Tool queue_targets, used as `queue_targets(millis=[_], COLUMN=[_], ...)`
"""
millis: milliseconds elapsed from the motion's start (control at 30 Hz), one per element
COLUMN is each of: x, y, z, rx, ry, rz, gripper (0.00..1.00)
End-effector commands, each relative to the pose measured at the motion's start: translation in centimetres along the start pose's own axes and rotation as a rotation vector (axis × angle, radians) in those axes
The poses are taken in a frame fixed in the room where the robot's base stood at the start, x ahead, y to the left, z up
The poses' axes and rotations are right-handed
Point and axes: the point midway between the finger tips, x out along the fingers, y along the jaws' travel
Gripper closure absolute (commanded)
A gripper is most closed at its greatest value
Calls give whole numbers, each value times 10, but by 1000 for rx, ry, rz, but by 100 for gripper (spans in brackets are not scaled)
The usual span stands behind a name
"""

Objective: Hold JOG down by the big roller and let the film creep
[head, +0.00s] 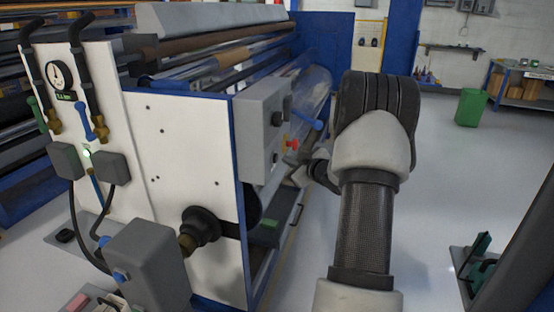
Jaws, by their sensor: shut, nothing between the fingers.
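The big roller (316,88), wrapped in clear shiny film, lies along the right side of the white and blue machine (190,150). A grey control box (256,128) is on the machine's near right corner. It carries a black knob (277,118) and a red button (292,144). I cannot make out a button marked JOG; the box's far-right face shows only edge-on. My arm rises from the bottom right, bends, and its wrist end runs back toward the machine just right of and below the box. My gripper's fingertips are hidden there.
A blue handle (308,121) sticks out right of the box. Hoses and a pressure gauge (61,75) are on the machine's left end.

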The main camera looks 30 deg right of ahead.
Motion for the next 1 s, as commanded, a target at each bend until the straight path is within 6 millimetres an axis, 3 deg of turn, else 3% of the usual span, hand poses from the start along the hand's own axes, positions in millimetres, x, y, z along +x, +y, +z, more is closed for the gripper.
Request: queue_targets(millis=[1000], x=[6], y=[-4], z=[-4], rx=[0], ry=[0], rz=[0], gripper=[100])
